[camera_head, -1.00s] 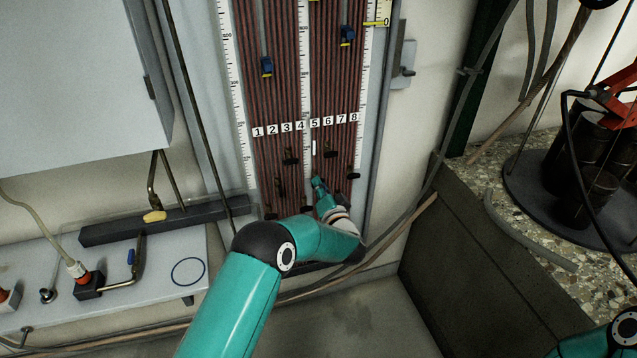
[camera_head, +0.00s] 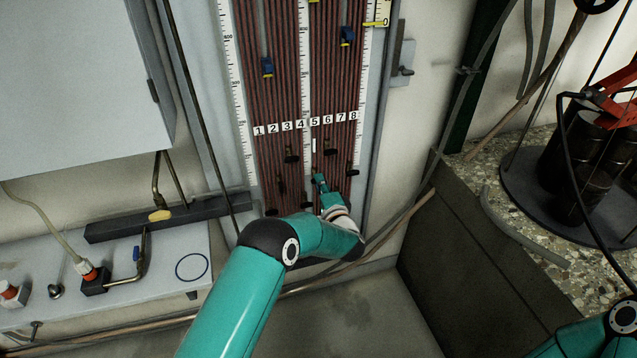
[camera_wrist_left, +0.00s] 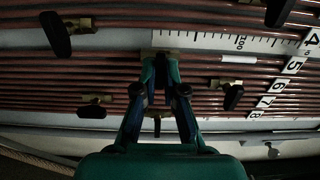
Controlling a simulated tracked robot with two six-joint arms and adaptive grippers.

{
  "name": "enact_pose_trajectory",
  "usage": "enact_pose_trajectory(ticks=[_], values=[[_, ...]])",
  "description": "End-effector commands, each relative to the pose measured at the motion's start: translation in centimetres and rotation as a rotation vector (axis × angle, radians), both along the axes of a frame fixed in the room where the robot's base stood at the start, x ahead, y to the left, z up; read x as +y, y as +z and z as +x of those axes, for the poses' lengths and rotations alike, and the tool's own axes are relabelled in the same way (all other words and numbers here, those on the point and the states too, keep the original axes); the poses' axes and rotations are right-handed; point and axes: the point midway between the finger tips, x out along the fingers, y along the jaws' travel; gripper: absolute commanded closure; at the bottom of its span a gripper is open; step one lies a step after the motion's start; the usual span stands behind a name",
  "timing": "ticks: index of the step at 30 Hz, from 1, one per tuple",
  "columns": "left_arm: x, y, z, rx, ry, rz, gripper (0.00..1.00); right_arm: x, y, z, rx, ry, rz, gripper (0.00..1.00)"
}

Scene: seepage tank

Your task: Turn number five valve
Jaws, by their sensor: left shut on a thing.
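The panel of reddish tubes (camera_head: 270,100) carries white number tags, and the number five tag (camera_head: 314,122) sits right of the central ruler. It also shows in the left wrist view (camera_wrist_left: 294,65). My left gripper (camera_head: 319,180) is at the panel below that tag. In the left wrist view its fingers (camera_wrist_left: 162,66) are closed together at the number five tube line, shut on the number five valve. The fingers mostly hide this valve, so its handle angle cannot be told. My right gripper is out of view.
Black-handled valves sit close by, one at the upper right (camera_head: 330,152) and one farther right (camera_head: 353,173). Another (camera_wrist_left: 234,95) lies right of my fingers in the wrist view. A grey bench (camera_head: 150,270) stands left and a stone-topped ledge (camera_head: 510,200) right.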

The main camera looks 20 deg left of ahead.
Motion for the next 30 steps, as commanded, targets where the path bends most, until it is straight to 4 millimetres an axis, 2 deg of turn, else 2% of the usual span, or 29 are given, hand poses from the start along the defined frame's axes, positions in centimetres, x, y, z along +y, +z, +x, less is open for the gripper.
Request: enact_pose_trajectory(ticks=[14, 15, 19, 30], values=[[-0.24, -0.44, -0.04, 0.018, -0.006, 0.012, 1.0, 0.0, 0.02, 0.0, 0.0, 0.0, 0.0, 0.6], [-0.24, -0.45, -0.04, 0.018, -0.007, 0.012, 0.86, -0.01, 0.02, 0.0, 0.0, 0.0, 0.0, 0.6], [-0.22, -0.38, -0.03, 0.016, -0.006, 0.012, 0.66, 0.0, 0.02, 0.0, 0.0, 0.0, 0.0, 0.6], [-0.32, -0.15, -0.23, 0.011, -0.004, 0.012, 0.66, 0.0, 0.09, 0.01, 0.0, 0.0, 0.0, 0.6]])
